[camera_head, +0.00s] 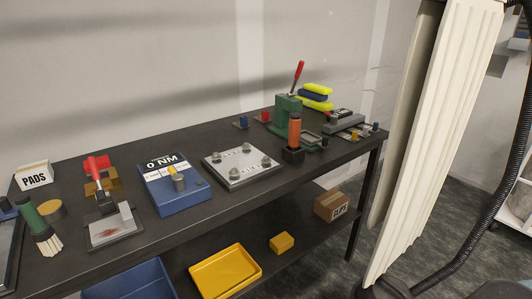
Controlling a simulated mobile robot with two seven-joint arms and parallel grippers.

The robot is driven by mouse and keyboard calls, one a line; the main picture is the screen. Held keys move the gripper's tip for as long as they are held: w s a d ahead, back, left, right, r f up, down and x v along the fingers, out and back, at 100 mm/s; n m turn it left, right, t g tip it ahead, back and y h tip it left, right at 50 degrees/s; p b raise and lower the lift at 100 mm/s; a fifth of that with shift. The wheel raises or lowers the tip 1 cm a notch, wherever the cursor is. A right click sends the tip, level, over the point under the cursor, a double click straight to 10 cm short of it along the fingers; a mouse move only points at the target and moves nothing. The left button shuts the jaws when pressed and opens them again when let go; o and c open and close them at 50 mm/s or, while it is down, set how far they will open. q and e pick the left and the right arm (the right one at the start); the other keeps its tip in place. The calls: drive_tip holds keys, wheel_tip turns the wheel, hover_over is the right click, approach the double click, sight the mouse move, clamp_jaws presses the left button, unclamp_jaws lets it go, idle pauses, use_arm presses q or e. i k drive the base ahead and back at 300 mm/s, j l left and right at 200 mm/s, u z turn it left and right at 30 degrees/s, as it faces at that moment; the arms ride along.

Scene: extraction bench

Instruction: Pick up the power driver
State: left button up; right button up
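An upright orange cylinder (294,130) with a black block-like foot stands on the dark bench (130,170), toward its right end. It looks most like the power driver, though I cannot be sure at this size. It stands in front of a green press (281,114) with a red-tipped lever and hides part of it. Neither of my grippers shows in the head view.
A blue 0 NM tester (180,200), a metal plate with knobs (241,177) and a red-handled clamp (97,166) fill the bench's left and middle. A yellow tray (225,269) sits on the lower shelf. White slatted panels (440,130) and a black hose (513,165) stand right.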

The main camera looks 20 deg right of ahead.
sight(295, 122)
drive_tip(key=z, duration=1.1)
drive_tip(key=i+l+z, duration=0.15)
drive_tip(key=i, duration=0.25)
